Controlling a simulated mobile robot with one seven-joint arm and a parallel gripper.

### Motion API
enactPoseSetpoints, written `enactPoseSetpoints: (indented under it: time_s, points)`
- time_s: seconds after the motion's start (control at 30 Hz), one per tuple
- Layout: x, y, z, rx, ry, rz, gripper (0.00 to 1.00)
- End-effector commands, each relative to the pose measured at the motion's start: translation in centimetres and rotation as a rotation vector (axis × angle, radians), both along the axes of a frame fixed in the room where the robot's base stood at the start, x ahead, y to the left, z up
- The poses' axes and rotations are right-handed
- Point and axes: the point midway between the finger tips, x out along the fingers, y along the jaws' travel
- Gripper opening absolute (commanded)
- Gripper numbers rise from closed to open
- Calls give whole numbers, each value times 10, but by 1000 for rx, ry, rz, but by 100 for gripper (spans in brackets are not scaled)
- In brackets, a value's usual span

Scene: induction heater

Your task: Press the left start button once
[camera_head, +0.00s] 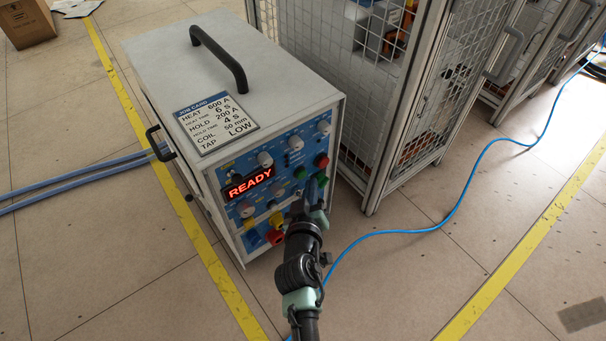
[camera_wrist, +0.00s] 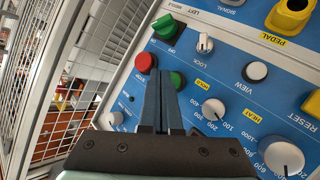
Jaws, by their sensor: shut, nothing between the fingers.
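The induction heater (camera_head: 243,117) is a grey box with a blue control panel and a red display (camera_head: 248,184) reading READY. Two green buttons show: the left one (camera_head: 299,173) and a lower right one (camera_head: 321,180). The left one is in the wrist view (camera_wrist: 178,80), right of the fingertips; the other (camera_wrist: 165,28) is beyond them. A red stop button (camera_head: 321,160) is also in the wrist view (camera_wrist: 145,64), left of the fingertips. My gripper (camera_wrist: 161,74) is shut and empty, pointing at the panel between red and left green buttons. I cannot tell whether it touches anything.
Several knobs surround the buttons, including the hold knob (camera_wrist: 213,109) and lock switch (camera_wrist: 205,44). A mesh cage (camera_head: 395,100) stands close on the heater's right. A blue cable (camera_head: 440,229) crosses the floor. Hoses (camera_head: 80,176) leave the heater's left side.

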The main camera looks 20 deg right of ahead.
Motion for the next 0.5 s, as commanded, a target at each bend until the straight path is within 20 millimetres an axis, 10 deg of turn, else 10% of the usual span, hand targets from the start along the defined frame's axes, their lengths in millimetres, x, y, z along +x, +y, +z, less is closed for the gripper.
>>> enactPoseSetpoints:
  time_s: [0.5]
  points:
    - [8,3,0,0,0,0,0]
